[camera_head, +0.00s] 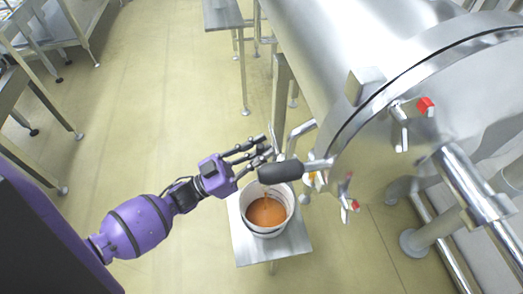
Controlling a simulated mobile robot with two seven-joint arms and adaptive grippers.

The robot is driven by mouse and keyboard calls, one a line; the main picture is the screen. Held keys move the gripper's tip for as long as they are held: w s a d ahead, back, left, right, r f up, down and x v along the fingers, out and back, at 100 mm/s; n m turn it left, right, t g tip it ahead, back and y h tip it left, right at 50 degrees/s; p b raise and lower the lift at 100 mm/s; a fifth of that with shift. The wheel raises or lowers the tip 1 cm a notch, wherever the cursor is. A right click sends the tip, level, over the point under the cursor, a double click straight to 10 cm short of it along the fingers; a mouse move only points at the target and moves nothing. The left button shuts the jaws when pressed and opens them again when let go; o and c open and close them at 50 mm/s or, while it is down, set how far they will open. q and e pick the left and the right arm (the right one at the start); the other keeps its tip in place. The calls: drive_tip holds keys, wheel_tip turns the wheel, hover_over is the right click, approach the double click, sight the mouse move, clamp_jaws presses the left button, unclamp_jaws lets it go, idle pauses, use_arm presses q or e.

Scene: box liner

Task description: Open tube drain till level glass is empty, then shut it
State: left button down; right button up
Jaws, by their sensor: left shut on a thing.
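My left gripper (264,151) reaches in from the left, just above the bucket and beside the vessel's round end. Its fingers are shut at the drain fittings, on what looks like the drain lever; the contact is small and partly hidden. A thick black handle (280,172) on a metal stem lies just below the fingers. A thin orange-brown stream (266,193) falls into the white bucket (244,211), which holds orange-brown liquid (267,212). I cannot make out the level glass or its level. My right gripper is not in view.
The bucket stands on a small metal table (295,247). The large steel vessel (370,35) fills the upper right, with red-tipped valves (425,105) and pipes (465,185) on its end. Metal tables (222,14) stand at the back and left. The floor between is clear.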

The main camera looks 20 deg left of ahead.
use_arm(q)
drive_tip(key=c, duration=1.7)
unclamp_jaws()
drive_tip(key=shift+o, duration=0.2)
drive_tip(key=v, duration=1.2)
